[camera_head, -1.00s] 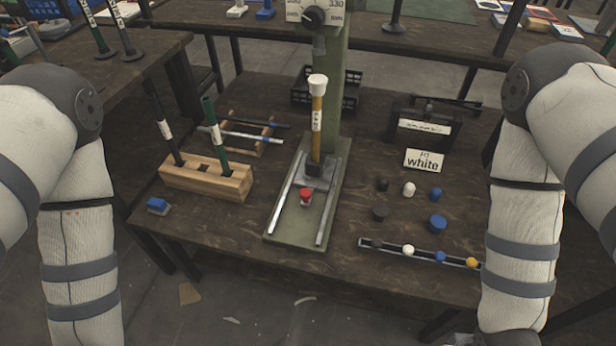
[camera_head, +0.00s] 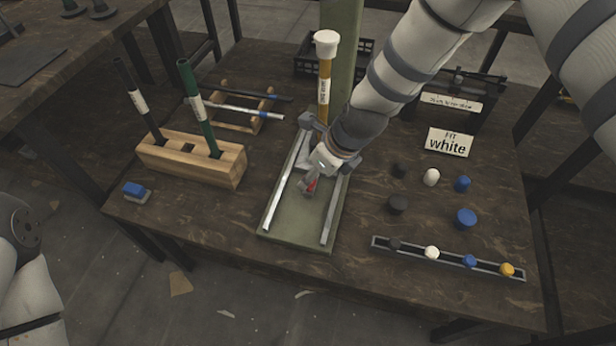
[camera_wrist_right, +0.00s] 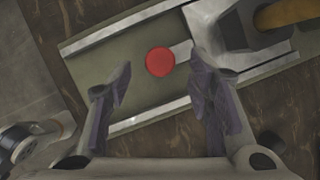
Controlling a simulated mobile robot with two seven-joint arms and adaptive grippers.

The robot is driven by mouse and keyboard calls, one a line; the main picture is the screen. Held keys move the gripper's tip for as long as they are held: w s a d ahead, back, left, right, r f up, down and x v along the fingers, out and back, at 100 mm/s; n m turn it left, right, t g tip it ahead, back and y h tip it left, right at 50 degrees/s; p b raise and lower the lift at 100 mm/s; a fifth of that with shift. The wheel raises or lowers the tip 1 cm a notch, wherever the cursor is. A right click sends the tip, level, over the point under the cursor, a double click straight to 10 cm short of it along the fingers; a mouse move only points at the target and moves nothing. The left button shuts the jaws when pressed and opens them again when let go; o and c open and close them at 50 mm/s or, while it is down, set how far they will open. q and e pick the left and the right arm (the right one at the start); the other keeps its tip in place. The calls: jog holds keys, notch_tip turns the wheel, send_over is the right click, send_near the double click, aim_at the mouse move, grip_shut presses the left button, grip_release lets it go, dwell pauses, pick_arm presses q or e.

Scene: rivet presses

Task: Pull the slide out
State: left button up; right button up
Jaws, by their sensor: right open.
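The press stands on a green base (camera_head: 295,222) with two metal rails. The slide sits between the rails towards the back, mostly hidden by my right arm in the head view; its grey block shows in the right wrist view (camera_wrist_right: 225,25). Its red knob (camera_head: 312,185) is at the front of the slide. My right gripper (camera_head: 310,187) is at the knob. In the right wrist view the open fingers (camera_wrist_right: 162,88) are on either side of the red knob (camera_wrist_right: 160,62), with gaps between. My left gripper is out of view; only part of my left arm shows at the lower left.
A yellow rod with a white cap (camera_head: 326,45) stands upright behind the knob. A wooden block (camera_head: 190,165) with dark and green rods is to the left. A card reading "white" (camera_head: 449,142), several loose caps and a strip of caps (camera_head: 448,260) are to the right.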

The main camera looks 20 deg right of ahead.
jog(key=shift+x, duration=1.55)
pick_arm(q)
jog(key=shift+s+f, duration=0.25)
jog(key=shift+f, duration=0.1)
pick_arm(e)
jog(key=shift+c, duration=0.6)
